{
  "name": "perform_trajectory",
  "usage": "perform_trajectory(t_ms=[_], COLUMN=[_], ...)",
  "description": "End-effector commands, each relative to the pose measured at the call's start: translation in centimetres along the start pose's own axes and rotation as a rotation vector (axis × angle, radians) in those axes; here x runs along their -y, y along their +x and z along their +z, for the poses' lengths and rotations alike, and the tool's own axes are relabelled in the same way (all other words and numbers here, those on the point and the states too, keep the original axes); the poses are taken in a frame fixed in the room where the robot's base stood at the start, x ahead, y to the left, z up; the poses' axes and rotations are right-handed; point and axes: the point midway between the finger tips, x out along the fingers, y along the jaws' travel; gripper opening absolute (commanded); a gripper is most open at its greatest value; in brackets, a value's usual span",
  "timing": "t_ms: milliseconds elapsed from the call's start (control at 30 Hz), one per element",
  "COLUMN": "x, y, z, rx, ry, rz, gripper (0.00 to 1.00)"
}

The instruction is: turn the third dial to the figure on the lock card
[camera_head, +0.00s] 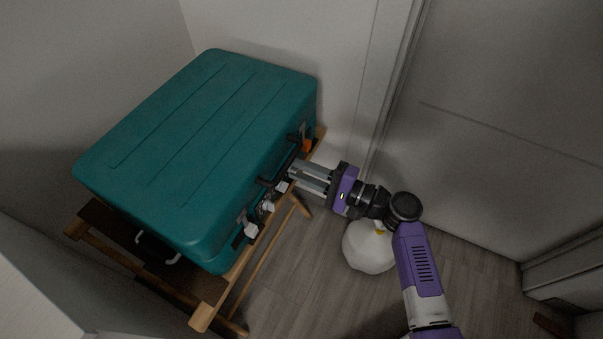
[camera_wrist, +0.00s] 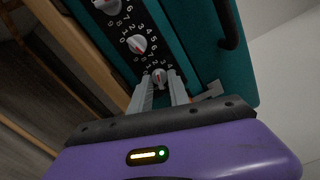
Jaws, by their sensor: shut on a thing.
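A teal suitcase (camera_head: 200,140) lies on a wooden rack with its lock side facing my gripper (camera_head: 292,178). In the wrist view, a black lock plate carries a row of white dials with printed figures: one at the top edge (camera_wrist: 107,5), a middle dial (camera_wrist: 138,44) with a red mark, and a lower dial (camera_wrist: 159,75). My gripper (camera_wrist: 160,84) is shut on this lower dial, one finger on each side. The fingers hide part of its ring of figures, so I cannot read its setting. I cannot make out a lock card in either view.
The wooden rack (camera_head: 255,268) stands under the suitcase, close to the wall. A black handle (camera_wrist: 229,22) sits beside the dials. A white rounded object (camera_head: 368,248) is on the floor beneath my arm. A small orange item (camera_head: 307,146) shows near the suitcase's far corner.

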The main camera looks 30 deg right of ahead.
Motion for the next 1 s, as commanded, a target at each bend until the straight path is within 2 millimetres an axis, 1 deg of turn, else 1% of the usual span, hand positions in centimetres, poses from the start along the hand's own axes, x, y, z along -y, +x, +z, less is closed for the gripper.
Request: perform_trajectory(t_ms=[33, 200, 667, 700, 733, 1000], x=[-0.26, -0.18, -0.12, -0.13, -0.12, -0.05], y=[-0.07, -0.07, -0.08, -0.08, -0.08, -0.07], z=[-0.04, -0.01, 0.01, 0.01, 0.00, 0.00], rx=[0.000, 0.000, 0.000, 0.000, 0.000, 0.000], ry=[-0.013, -0.050, -0.061, -0.061, -0.061, -0.061], rz=[0.001, 0.002, 0.002, 0.002, 0.002, 0.001], gripper=[0.00, 0.00, 0.00, 0.26, 0.28, 0.28])
